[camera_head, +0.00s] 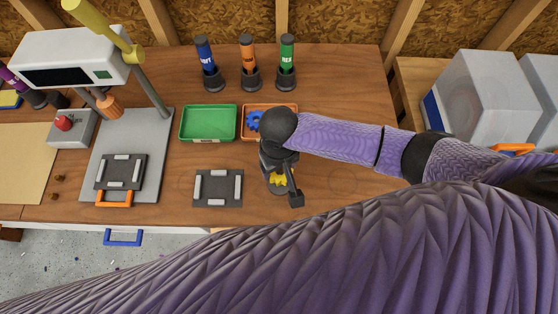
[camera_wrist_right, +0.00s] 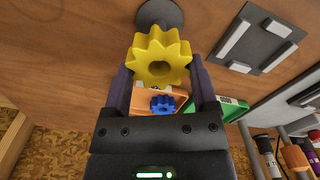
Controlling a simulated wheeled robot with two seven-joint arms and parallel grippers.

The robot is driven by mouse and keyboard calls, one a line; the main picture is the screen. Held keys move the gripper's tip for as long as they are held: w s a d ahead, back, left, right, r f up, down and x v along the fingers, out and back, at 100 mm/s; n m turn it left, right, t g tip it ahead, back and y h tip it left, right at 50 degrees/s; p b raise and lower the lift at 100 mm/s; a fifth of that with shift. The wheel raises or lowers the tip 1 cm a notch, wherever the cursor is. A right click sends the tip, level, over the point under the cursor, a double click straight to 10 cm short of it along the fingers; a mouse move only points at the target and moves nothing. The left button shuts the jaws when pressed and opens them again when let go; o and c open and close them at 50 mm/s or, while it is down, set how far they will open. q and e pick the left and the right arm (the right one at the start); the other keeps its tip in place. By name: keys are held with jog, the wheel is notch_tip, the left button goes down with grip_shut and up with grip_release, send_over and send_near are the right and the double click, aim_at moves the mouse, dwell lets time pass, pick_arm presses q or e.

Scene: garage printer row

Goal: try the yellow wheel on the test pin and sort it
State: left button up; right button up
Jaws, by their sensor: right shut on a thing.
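The yellow wheel (camera_head: 279,180), a toothed gear with a centre hole, is held between the two fingers of my right gripper (camera_wrist_right: 160,75). It also shows large in the right wrist view (camera_wrist_right: 150,60). In the head view my right gripper (camera_head: 281,178) is over the front part of the workbench and partly covers the wheel. A dark round base (camera_wrist_right: 160,13), perhaps that of the test pin, shows beyond the wheel in the wrist view. I see no pin through the wheel's hole. The green tray (camera_head: 182,135) and orange tray (camera_head: 243,135) stand behind; the orange one holds a blue wheel (camera_head: 254,121).
A dark plate with light strips (camera_head: 218,188) lies left of the gripper. Blue, orange and green labelled tubes (camera_head: 287,62) stand at the back. A press-like stand (camera_head: 150,75) and a red button box (camera_head: 68,126) are at left. Bare wood shows at the right.

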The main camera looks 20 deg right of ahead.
aim_at(279, 176)
jog(key=shift+f+b, duration=1.4)
jog(key=shift+f, duration=1.05)
dwell(0.5)
dwell(0.9)
notch_tip(279, 176, up, 2)
jog(key=shift+r+p, duration=0.1)
jog(key=shift+p, duration=1.15)
notch_tip(279, 176, up, 5)
jog(key=p, duration=0.5)
jog(key=shift+p, duration=0.35)
jog(key=shift+f, duration=0.25)
